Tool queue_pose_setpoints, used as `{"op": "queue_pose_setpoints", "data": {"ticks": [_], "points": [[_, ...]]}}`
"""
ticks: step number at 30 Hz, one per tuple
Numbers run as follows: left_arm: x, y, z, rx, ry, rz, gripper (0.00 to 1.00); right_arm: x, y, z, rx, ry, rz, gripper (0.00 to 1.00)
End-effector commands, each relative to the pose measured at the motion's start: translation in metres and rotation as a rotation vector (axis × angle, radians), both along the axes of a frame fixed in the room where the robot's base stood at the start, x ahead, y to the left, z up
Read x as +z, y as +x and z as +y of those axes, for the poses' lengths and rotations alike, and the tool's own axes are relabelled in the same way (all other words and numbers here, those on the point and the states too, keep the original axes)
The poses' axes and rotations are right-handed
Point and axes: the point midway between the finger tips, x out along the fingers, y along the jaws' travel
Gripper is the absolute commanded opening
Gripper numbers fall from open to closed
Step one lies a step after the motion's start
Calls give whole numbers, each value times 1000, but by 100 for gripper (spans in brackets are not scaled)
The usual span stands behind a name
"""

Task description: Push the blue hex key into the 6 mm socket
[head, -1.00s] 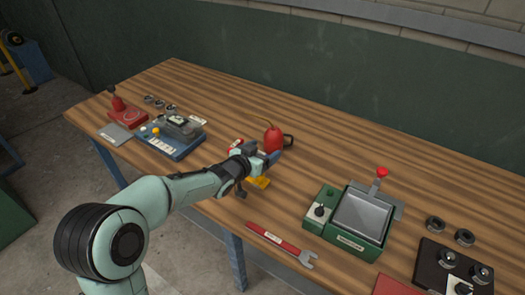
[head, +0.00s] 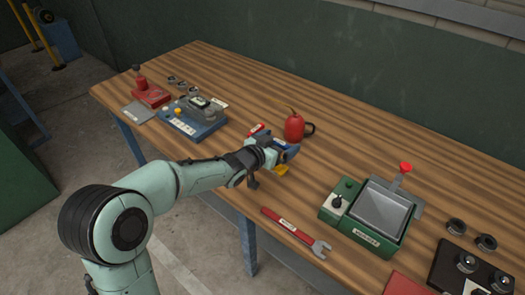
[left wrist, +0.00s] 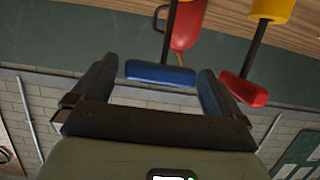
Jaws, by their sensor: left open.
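The blue hex key shows its blue handle (left wrist: 160,73) in the left wrist view, with a dark shaft running up out of the picture. My left gripper (left wrist: 150,85) is open, its two fingers on either side of the handle with gaps visible. In the head view my left gripper (head: 288,152) is over the near middle of the table and hides most of the key. A red handle (left wrist: 243,92) on a dark shaft stands beside it, with a yellow piece (left wrist: 270,10) at its upper end in the picture. I cannot make out the 6 mm socket. My right gripper is out of view.
A red oil can (head: 294,127) stands just behind my left gripper. A red wrench (head: 295,231) lies near the front edge. A green device with a grey tray (head: 380,208) is to the right, a blue device (head: 193,128) to the left. The back middle of the table is clear.

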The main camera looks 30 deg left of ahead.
Motion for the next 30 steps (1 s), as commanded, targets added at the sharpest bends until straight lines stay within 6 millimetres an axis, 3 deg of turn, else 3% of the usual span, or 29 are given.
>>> {"op": "queue_pose_setpoints", "data": {"ticks": [6, 13, 19, 30], "points": [[17, -51, 5, 2, -1, -3, 100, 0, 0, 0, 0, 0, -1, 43], [29, -89, 7, 0, 0, -3, 100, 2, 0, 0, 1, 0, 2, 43], [32, -103, 8, 0, 0, 0, 100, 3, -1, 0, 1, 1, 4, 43], [32, -104, 8, 0, 0, 0, 100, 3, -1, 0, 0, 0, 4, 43]]}}
